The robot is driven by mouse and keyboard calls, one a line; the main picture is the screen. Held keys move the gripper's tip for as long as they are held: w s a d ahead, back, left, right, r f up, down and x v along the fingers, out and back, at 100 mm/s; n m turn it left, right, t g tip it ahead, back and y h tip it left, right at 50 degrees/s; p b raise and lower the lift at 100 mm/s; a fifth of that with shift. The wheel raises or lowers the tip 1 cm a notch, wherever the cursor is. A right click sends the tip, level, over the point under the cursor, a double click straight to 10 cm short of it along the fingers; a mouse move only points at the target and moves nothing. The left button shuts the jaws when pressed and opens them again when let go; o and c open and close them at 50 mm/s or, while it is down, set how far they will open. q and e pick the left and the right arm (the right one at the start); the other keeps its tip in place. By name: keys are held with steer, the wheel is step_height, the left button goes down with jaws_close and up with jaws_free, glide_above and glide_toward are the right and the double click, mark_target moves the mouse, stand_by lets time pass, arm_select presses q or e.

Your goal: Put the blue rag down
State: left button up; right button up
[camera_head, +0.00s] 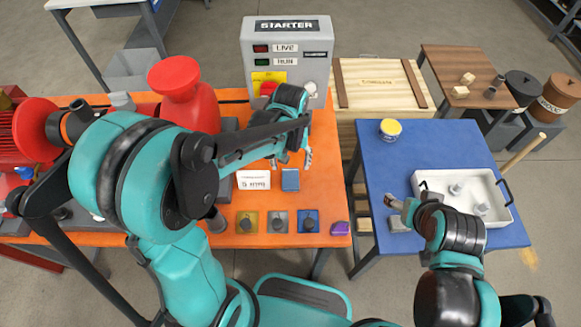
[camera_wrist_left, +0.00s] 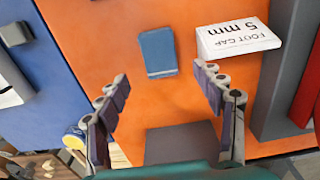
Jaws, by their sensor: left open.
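The blue rag (camera_head: 290,180) is a small flat folded rectangle lying on the orange bench top (camera_head: 323,180), just right of a white box. In the left wrist view the rag (camera_wrist_left: 158,50) lies flat beyond the fingertips, roughly in line with the gap between them. My left gripper (camera_head: 291,163) is open above the bench behind the rag. In the left wrist view its two fingers (camera_wrist_left: 160,80) are spread wide, with nothing between them and apart from the rag. My right gripper (camera_head: 391,203) is over the blue table's left part; its jaw opening is unclear.
The white "FOOT CAP 5 mm" box (camera_head: 253,180) stands close beside the rag. Yellow (camera_head: 242,227), grey and blue plates with knobs line the front edge, near a purple item (camera_head: 340,229). The starter box (camera_head: 288,50) stands behind. A white tray (camera_head: 433,174) is on the blue table.

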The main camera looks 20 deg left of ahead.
mark_target(291, 176)
arm_select(q)
steer(key=s+a+r+m+t, duration=0.1)
steer(key=s+a+r+t, duration=0.1)
steer(key=s+r, duration=0.3)
steer(key=s+a+r+m+t+p, duration=0.1)
steer(key=s+a+r+m+t, duration=0.1)
steer(key=s+r+t, duration=0.3)
steer(key=shift+s+a+r, duration=0.15)
steer(key=shift+a+r, duration=0.2)
steer(key=shift+r, duration=0.6)
steer(key=shift+f, duration=0.1)
step_height(291, 176, down, 2)
steer(key=shift+f+b, duration=0.2)
steer(key=shift+b, duration=1)
